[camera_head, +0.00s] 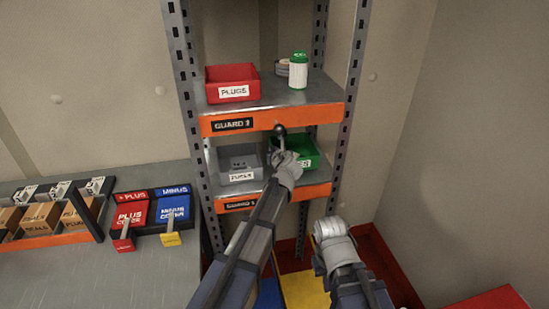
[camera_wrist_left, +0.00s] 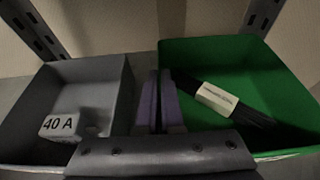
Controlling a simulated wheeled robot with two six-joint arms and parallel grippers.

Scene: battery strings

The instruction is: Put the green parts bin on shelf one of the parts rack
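The green parts bin (camera_head: 301,150) is at the lower shelf level of the parts rack (camera_head: 270,118), right of a grey bin (camera_head: 238,163). In the left wrist view the green bin (camera_wrist_left: 240,85) holds a dark bundle with a white band. My left gripper (camera_head: 280,135) reaches in from the front between the two bins. Its fingers (camera_wrist_left: 160,100) are close together at the green bin's left wall and look shut on it. My left arm hides part of the bin's front and label. My right gripper (camera_head: 330,228) is low in front of the rack, its fingertips unclear.
The grey bin (camera_wrist_left: 70,105) stands close left of the green one. A bench (camera_head: 95,270) with boxes and red and blue holders is at left.

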